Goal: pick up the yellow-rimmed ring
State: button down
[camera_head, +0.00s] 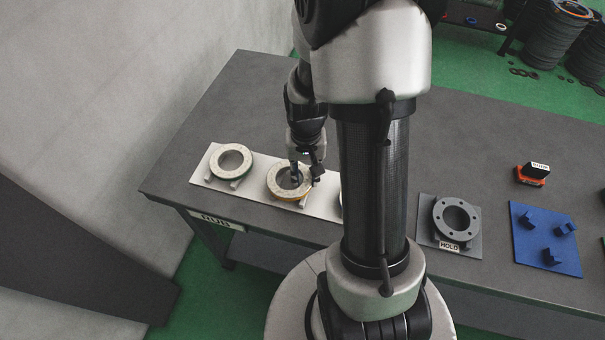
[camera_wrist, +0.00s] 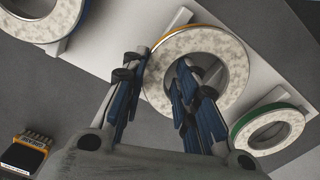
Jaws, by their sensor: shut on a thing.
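The yellow-rimmed ring (camera_head: 275,184) has a speckled pale face and sits on the white board (camera_head: 325,207) on the table. My gripper (camera_head: 304,176) is down at the ring's right side in the head view. In the wrist view the same ring (camera_wrist: 234,60) lies between my fingers (camera_wrist: 158,95). One finger is in its hole and the other outside, shut across the ring's wall. I cannot tell whether the ring is lifted off its supports.
A green-rimmed ring (camera_head: 218,162) stands on the board to the left. A blue-rimmed ring (camera_wrist: 66,18) is on the other side, mostly hidden by my column in the head view. A dark flanged part (camera_head: 440,215) and a blue fixture plate (camera_head: 530,255) lie farther right.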

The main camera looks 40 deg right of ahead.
notch_tip(320, 180, up, 19)
jog(key=p, duration=0.6)
jog(key=shift+r, duration=0.2)
